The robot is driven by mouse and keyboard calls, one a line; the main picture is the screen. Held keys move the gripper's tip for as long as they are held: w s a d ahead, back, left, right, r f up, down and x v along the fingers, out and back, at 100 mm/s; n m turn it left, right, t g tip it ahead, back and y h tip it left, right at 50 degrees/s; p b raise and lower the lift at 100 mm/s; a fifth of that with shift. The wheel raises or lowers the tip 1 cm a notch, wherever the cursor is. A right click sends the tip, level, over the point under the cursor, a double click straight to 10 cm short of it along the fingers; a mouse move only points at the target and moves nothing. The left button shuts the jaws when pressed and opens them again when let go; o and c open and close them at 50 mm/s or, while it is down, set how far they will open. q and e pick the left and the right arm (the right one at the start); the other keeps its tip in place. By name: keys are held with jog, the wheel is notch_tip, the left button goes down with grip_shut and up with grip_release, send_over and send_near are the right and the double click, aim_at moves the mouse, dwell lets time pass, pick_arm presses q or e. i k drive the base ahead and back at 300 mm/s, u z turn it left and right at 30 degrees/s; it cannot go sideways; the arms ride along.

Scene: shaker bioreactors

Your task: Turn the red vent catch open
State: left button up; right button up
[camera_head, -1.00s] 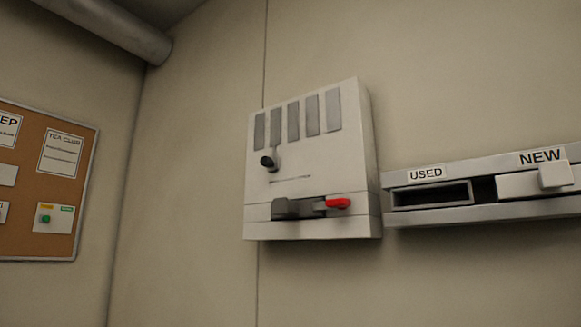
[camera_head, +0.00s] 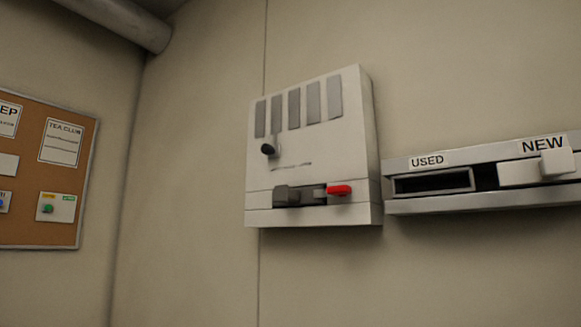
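The red vent catch (camera_head: 340,190) is a short red-tipped lever low on the front of a white wall box (camera_head: 345,150). It points to the right and lies about level. Its grey stem (camera_head: 312,193) runs left to a dark grey block (camera_head: 284,196) on the same lower strip. The box has several grey vertical slats (camera_head: 293,108) near its top and a black knob (camera_head: 268,149) at the left below them. Neither of my grippers is in view.
To the right is a wall shelf (camera_head: 440,206) with a USED slot (camera_head: 433,183) and a NEW drawer (camera_head: 535,170). A cork notice board (camera_head: 60,215) hangs at the left. A pipe (camera_head: 118,22) runs along the upper left. The wall below the box is clear.

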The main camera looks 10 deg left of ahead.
aim_at(343, 191)
jog(key=k, duration=0.5)
jog(key=u, duration=1.7)
jog(key=i, duration=2.8)
jog(key=z, duration=3.7)
jog(key=i, duration=0.55)
